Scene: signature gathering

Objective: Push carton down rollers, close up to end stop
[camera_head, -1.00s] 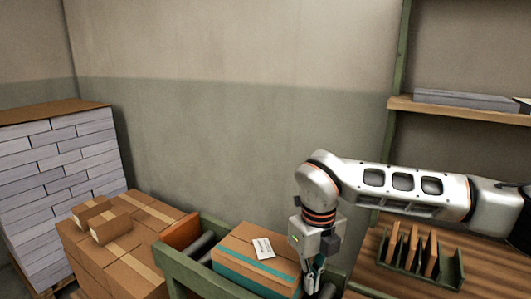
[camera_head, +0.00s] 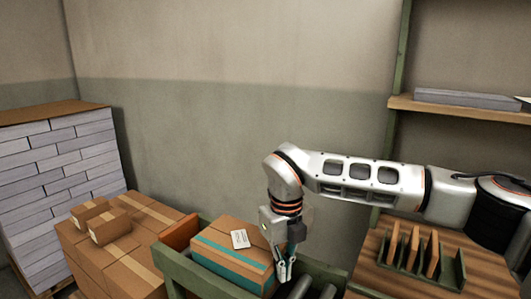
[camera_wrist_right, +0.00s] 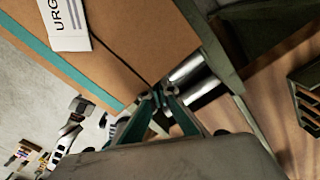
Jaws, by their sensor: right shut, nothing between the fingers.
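The carton (camera_head: 212,236) is brown with a teal band and a white label on top. It lies on the rollers (camera_head: 301,288) between green side rails. Its left end is close to the orange-brown end stop (camera_head: 181,234); I cannot tell whether they touch. My right gripper (camera_head: 284,271) is shut and empty, fingers pointing down at the carton's right end, appearing against it. In the right wrist view, the fingertips (camera_wrist_right: 157,97) are at the edge of the carton (camera_wrist_right: 140,35), with bare rollers (camera_wrist_right: 198,80) beside them. My left gripper is not in view.
Stacked brown cartons (camera_head: 125,255) stand left of the roller track, with a tall pile of paper bundles (camera_head: 65,165) behind. A wooden table (camera_head: 400,284) with a green slotted rack (camera_head: 423,259) is at the right. A wall shelf (camera_head: 455,110) hangs above it.

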